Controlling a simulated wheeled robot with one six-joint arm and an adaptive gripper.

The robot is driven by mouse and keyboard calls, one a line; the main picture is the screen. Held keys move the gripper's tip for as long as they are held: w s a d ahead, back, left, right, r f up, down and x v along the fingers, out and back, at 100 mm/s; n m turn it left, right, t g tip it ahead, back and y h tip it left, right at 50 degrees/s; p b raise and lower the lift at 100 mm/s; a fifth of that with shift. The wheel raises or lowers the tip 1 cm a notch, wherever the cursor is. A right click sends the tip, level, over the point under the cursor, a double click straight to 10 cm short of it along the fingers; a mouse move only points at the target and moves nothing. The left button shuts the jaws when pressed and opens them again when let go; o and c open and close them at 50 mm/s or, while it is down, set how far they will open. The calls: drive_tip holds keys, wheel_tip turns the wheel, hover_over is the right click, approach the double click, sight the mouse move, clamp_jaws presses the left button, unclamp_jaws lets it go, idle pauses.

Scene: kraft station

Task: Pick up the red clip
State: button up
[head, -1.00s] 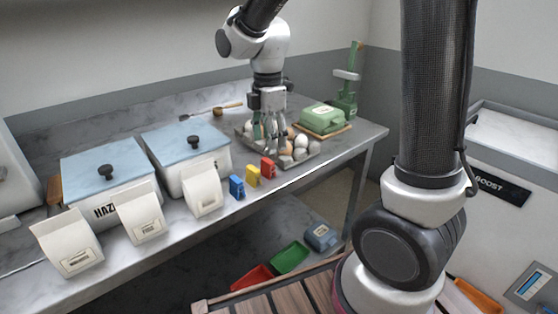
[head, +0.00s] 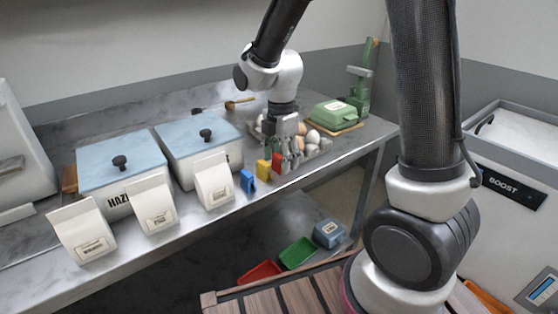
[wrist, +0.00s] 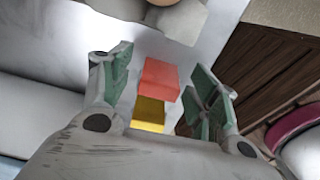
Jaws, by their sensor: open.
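The red clip (head: 277,163) stands near the front edge of the metal table, at the right end of a short row of clips. My gripper (head: 286,158) points down close beside it in the head view and partly overlaps it. In the wrist view the red clip (wrist: 159,79) shows between the two green-padded fingers of my gripper (wrist: 166,85), with space on both sides. The gripper is open and empty. I cannot tell how far the fingertips are above the clip.
A yellow clip (head: 263,167) stands just left of the red one, and a blue clip (head: 247,181) beyond it. White paper bags (head: 213,181) stand to the left.

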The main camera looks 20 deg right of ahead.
drive_tip(key=c, duration=0.9)
drive_tip(key=shift+r, duration=0.15)
